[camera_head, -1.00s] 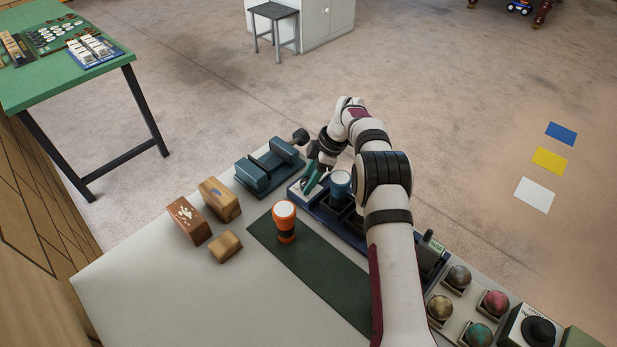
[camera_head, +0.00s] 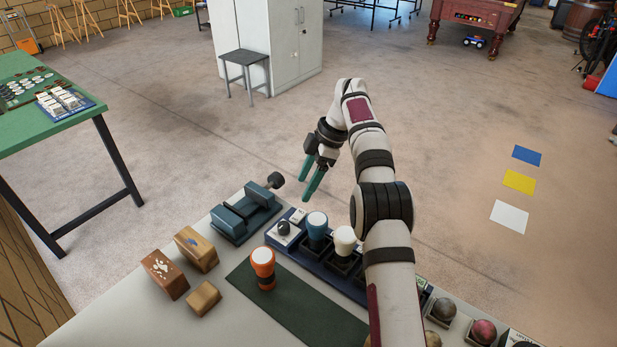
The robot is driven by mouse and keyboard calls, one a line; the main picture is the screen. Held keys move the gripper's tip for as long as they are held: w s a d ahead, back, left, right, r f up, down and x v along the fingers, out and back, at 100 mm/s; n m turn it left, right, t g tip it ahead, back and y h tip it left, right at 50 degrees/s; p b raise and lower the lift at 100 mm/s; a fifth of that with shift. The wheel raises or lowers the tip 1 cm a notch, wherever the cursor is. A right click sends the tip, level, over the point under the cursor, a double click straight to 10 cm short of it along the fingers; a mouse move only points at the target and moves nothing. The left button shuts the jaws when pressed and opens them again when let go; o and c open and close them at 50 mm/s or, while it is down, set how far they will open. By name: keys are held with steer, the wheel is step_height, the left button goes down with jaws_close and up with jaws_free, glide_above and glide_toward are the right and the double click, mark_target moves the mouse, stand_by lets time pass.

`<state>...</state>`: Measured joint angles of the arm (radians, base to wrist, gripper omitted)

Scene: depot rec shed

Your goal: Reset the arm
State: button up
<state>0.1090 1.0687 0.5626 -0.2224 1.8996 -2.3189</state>
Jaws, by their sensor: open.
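My gripper (camera_head: 308,183) is in the air above the back edge of the bench (camera_head: 130,290). Its two green fingers are apart and nothing is between them. Below it, a dark blue rack (camera_head: 320,268) holds a teal piece with a white top (camera_head: 317,229) and a cream piece (camera_head: 344,241). A small dark knob (camera_head: 283,228) sits on a white plate at the rack's left end. An orange piece with a white top (camera_head: 263,268) stands upright on the dark green mat (camera_head: 305,312). My arm hides the rack's right part.
A blue clamp-like device (camera_head: 245,212) stands left of the rack. Wooden blocks (camera_head: 196,249) lie at the bench's left. Several balls in holders (camera_head: 443,311) are at the right. A green table (camera_head: 40,130), stool (camera_head: 245,72) and cabinet (camera_head: 285,45) stand beyond. Open floor lies behind the bench.

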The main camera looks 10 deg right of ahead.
steer(key=shift+v, duration=0.75)
steer(key=s+a+r+m+h, duration=0.1)
steer(key=s+r+m, duration=0.45)
steer(key=s, duration=0.35)
steer(key=s+a+r+m, duration=0.1)
steer(key=s+r+m, duration=0.45)
steer(key=s, duration=0.25)
steer(key=s+f+m, duration=0.3)
steer(key=s+m, duration=0.1)
steer(key=s, duration=0.4)
steer(key=s+f+m+h, duration=0.1)
steer(key=s+f+m, duration=0.2)
steer(key=s, duration=0.6)
steer(key=s+f+m, duration=0.3)
steer(key=s+m, duration=0.2)
steer(key=s, duration=0.3)
steer(key=shift+s+d+m+h, duration=0.25)
steer(key=shift+s+m+h, duration=0.05)
steer(key=shift+m, duration=0.1)
